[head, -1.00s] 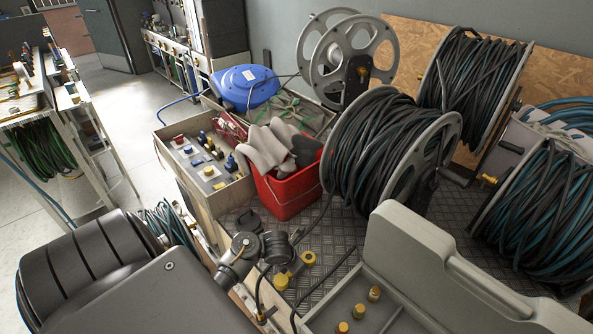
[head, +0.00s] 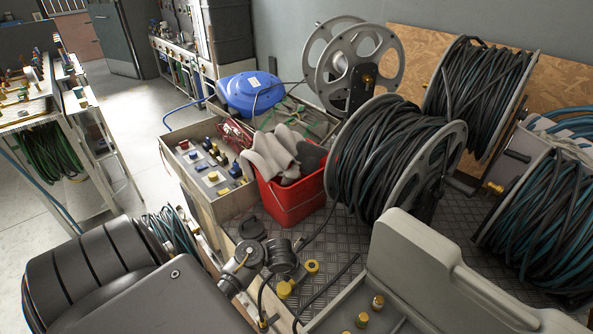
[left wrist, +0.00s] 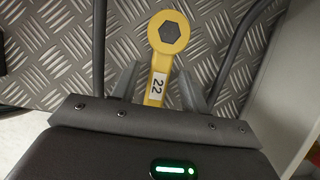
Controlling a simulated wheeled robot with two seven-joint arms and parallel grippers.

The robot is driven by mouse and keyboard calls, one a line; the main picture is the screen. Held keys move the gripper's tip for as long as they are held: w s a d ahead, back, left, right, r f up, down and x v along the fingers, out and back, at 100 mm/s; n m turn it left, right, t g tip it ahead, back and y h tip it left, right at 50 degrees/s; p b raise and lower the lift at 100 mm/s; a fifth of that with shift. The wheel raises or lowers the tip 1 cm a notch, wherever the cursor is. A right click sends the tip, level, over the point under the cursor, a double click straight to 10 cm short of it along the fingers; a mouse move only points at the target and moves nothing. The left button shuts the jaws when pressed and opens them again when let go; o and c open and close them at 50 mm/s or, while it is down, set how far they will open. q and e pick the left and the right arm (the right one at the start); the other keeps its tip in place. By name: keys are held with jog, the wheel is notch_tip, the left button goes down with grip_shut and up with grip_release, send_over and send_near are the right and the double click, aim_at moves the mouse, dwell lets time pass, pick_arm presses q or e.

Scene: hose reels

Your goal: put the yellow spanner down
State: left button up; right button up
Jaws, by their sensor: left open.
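My left gripper (left wrist: 159,84) is open, one finger on each side of the handle, with gaps visible. The handle's near end is hidden by the gripper body. In the head view, a yellow ring (head: 311,267) near dark round parts may be the spanner's end. My right gripper is not in view.
A red bucket (head: 289,200) with gloves stands behind, beside a large cable reel (head: 380,165). A grey case (head: 425,262) stands at front right. Black hoses cross the plate on both sides of the spanner. Some bare plate (head: 350,238) lies before the reel.

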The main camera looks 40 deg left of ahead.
aim_at(290, 283)
pick_arm(q)
jog(key=p+v, duration=0.6)
jog(key=v, duration=0.6)
